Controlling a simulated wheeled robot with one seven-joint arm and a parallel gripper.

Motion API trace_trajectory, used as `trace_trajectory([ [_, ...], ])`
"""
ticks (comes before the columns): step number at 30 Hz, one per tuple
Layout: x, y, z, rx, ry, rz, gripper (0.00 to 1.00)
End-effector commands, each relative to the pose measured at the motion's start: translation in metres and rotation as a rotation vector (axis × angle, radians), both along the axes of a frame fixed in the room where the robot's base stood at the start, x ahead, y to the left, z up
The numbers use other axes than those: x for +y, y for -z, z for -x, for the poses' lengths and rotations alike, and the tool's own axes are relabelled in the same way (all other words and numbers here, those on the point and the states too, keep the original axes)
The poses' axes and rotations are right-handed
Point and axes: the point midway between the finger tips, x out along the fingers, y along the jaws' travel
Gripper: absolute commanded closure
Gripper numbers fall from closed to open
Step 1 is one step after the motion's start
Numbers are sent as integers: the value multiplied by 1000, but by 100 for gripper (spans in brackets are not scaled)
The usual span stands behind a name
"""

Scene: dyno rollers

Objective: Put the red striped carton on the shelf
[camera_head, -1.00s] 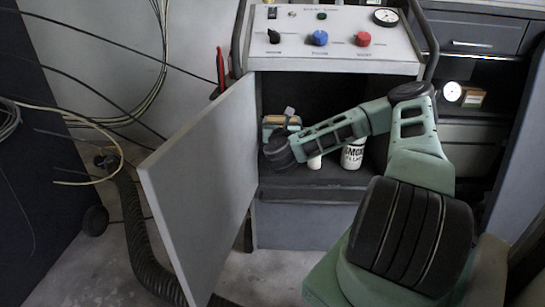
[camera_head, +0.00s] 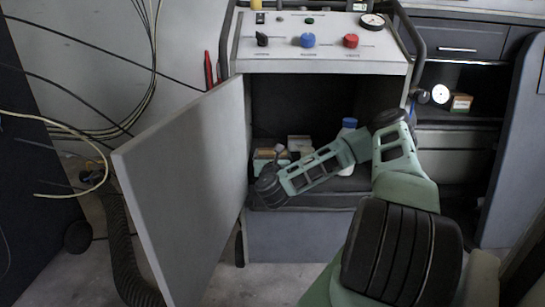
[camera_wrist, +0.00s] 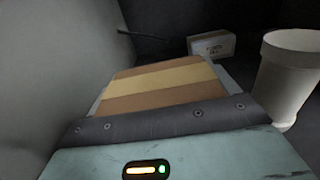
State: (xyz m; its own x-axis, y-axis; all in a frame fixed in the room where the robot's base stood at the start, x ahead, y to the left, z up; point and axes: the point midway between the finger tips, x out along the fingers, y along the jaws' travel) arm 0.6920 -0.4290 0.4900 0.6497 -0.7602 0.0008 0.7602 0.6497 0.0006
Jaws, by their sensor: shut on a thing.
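The striped carton (camera_wrist: 160,76), orange-brown with a pale yellow band, is in my gripper (camera_wrist: 160,92) in the wrist view. My gripper is shut on it, with the carton right in front of the palm. In the head view the carton (camera_head: 264,154) shows in part beyond my dark wrist, inside the open cabinet at its left side. The cabinet's inner shelf (camera_head: 335,196) lies below it. I cannot tell whether the carton touches the shelf, as its underside is hidden.
A small labelled box (camera_wrist: 211,45) stands behind the carton, and a white container (camera_wrist: 286,78) stands close on the right. The open cabinet door (camera_head: 190,185) stands on the left. Another small box (camera_head: 461,103) sits on the right-hand shelf.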

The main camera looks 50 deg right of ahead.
Motion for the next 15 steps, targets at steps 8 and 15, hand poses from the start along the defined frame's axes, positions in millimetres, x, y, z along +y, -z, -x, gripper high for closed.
trace_trajectory([
  [8, 0, 3, 0, 0, 0, 0, 0],
  [15, 5, -1, 3, 2, -3, -2, 0],
])
